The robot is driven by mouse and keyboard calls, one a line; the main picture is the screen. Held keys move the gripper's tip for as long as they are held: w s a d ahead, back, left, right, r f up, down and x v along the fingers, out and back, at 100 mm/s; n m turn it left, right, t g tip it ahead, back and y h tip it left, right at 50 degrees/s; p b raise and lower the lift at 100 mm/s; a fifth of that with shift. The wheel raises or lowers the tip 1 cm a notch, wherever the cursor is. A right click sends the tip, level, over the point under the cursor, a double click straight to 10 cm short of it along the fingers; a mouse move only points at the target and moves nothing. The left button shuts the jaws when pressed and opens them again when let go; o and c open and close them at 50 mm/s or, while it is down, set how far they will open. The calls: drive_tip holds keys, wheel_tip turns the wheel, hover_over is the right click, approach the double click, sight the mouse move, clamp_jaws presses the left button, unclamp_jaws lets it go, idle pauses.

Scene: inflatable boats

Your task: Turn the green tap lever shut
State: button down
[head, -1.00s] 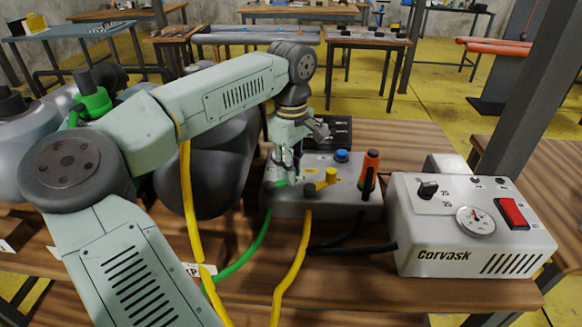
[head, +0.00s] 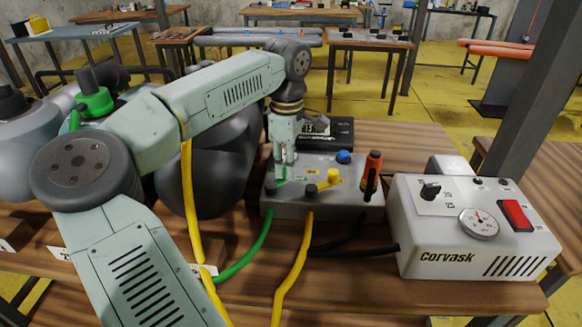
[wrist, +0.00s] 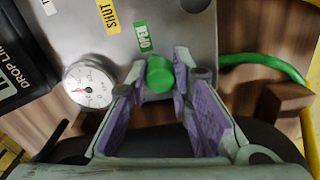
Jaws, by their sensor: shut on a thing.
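The green tap lever shows its round green end (wrist: 159,75) in the wrist view, close to a green OPEN label (wrist: 145,38). A yellow SHUT label (wrist: 108,16) lies farther left on the same grey panel. My gripper (wrist: 160,84) has its two purple-lined fingers on either side of the lever end and is shut on it. In the head view my gripper (head: 283,168) points down at the left part of the grey tap box (head: 335,206). There the fingers and wrist hide much of the green lever.
A round gauge (wrist: 87,86) is on the panel. Green (head: 247,256) and yellow (head: 291,262) hoses run from the box. The Corvask unit (head: 420,236) stands at right.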

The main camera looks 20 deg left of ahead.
drive_tip(key=a+n, duration=0.1)
drive_tip(key=n, duration=0.2)
drive_tip(key=shift+w+a+n, duration=0.2)
drive_tip(key=shift+a+n, duration=0.2)
drive_tip(key=shift+s+a+n+b, duration=0.1)
drive_tip(key=shift+a+n, duration=0.2)
drive_tip(key=shift+n, duration=0.35)
drive_tip(key=shift+w+a+n+b, duration=0.15)
drive_tip(key=shift+a+n, duration=0.15)
drive_tip(key=shift+n, duration=0.4)
drive_tip(key=shift+s+a+n+b, duration=0.15)
drive_tip(key=shift+a+n, duration=0.15)
drive_tip(key=shift+n, duration=0.35)
drive_tip(key=c, duration=1.4)
unclamp_jaws()
drive_tip(key=shift+c, duration=0.2)
wheel_tip(320, 180, up, 12)
